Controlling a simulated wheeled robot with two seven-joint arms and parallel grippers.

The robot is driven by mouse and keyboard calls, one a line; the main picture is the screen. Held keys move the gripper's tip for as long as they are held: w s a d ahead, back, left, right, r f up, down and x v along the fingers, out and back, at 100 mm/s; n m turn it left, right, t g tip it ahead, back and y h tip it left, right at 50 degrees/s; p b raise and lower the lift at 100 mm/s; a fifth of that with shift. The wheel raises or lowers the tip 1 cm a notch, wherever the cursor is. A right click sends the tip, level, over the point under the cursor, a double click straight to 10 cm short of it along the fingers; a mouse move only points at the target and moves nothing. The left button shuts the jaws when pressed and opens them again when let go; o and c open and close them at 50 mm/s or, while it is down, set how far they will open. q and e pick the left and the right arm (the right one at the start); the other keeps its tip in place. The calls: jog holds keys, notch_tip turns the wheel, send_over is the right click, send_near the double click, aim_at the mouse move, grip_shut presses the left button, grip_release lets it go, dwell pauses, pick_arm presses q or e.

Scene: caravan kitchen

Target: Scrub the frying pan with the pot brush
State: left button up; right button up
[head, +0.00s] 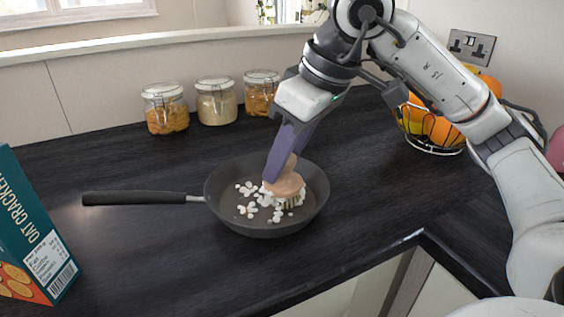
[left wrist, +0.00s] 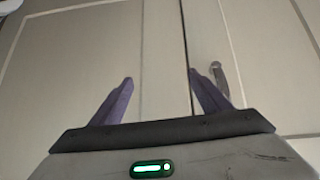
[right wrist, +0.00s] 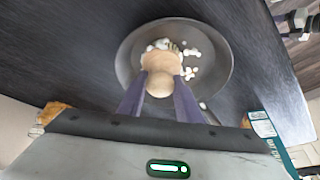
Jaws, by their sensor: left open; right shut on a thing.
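The dark frying pan (head: 232,215) lies flat on the black worktop, its handle (head: 140,198) pointing left. White foam-like bits (head: 247,208) are scattered on its floor. My right gripper (head: 281,170) is shut on the wooden knob of the pot brush (head: 284,187), which stands bristles-down in the pan, right of the middle, among the white bits. The right wrist view shows the brush (right wrist: 160,64) between the purple fingers, with the pan (right wrist: 215,75) around it. My left gripper (left wrist: 160,85) is open and empty, facing pale cupboard fronts; it is not in the head view.
Three glass jars (head: 216,100) stand along the back wall. A wire basket of oranges (head: 436,130) is at the back right, behind my right arm. An oat cracker box (head: 35,235) stands at the front left. The worktop's front edge (head: 340,270) runs close to the pan.

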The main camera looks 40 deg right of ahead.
jog(key=shift+w+a+p, duration=0.15)
jog(key=shift+w+p, duration=0.1)
jog(key=shift+w, duration=0.5)
jog(key=shift+w+a+p, duration=0.15)
jog(key=shift+w+p, duration=0.05)
jog(key=shift+w, duration=0.5)
